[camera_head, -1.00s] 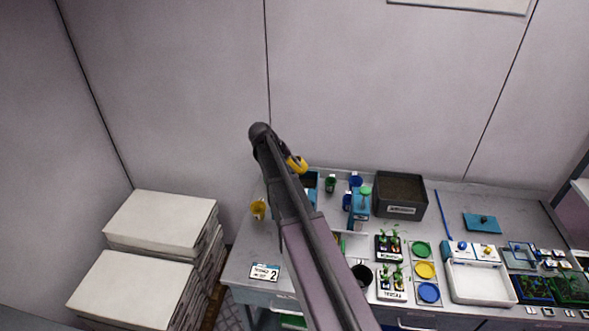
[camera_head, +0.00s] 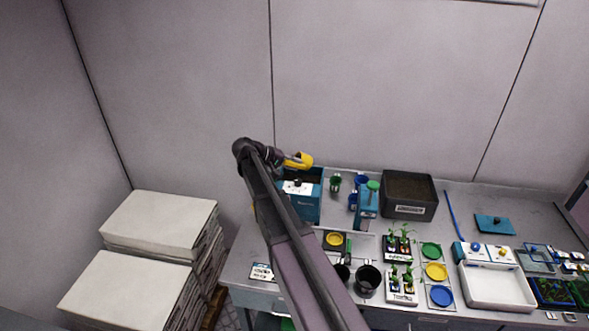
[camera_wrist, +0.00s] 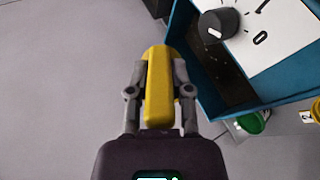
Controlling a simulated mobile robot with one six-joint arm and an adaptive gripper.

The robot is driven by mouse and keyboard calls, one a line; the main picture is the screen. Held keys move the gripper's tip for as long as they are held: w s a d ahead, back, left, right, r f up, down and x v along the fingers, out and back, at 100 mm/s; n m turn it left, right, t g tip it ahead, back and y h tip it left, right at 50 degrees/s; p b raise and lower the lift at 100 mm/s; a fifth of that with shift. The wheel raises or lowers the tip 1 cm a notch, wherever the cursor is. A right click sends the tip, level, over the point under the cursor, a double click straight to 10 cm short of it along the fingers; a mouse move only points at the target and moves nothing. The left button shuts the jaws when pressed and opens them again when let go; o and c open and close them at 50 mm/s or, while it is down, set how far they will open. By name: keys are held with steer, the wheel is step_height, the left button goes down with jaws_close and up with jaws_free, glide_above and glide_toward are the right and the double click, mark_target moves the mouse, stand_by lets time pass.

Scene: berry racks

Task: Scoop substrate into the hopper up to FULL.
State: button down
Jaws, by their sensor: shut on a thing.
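My gripper (camera_wrist: 158,92) is shut on a yellow scoop-like tool (camera_wrist: 160,75), which also shows in the head view (camera_head: 299,161) at the end of my arm. The blue box that looks like the hopper (camera_head: 308,211) stands at the table's back left, just below and right of the tool. In the wrist view the blue box (camera_wrist: 262,97) is at the right, with a white dial panel and a dark, speckled opening; its fill level cannot be read. A dark bin (camera_head: 409,212) of brown substrate stands at the back, right of the blue box. The tool's contents are not visible.
A blue stand with a green top (camera_head: 367,200) stands between the blue box and the bin. Plant trays (camera_head: 402,290), coloured discs (camera_head: 435,271) and a white tray (camera_head: 496,300) fill the front and right. White stacked boxes (camera_head: 160,223) stand left of the table.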

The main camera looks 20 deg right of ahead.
steer(key=shift+a+f+h+b, duration=0.25)
steer(key=shift+f+h+b, duration=0.8)
steer(key=shift+b, duration=1.4)
steer(key=shift+h+b, duration=0.45)
steer(key=shift+b, duration=0.1)
steer(key=shift+g+h+b, duration=0.3)
steer(key=shift+b, duration=0.15)
steer(key=shift+r, duration=0.15)
step_height(320, 180, up, 6)
steer(key=p, duration=0.6)
step_height(320, 180, down, 7)
steer(key=b, duration=0.6)
steer(key=shift+b, duration=0.3)
steer(key=shift+w+r, duration=0.1)
steer(key=shift+r, duration=0.05)
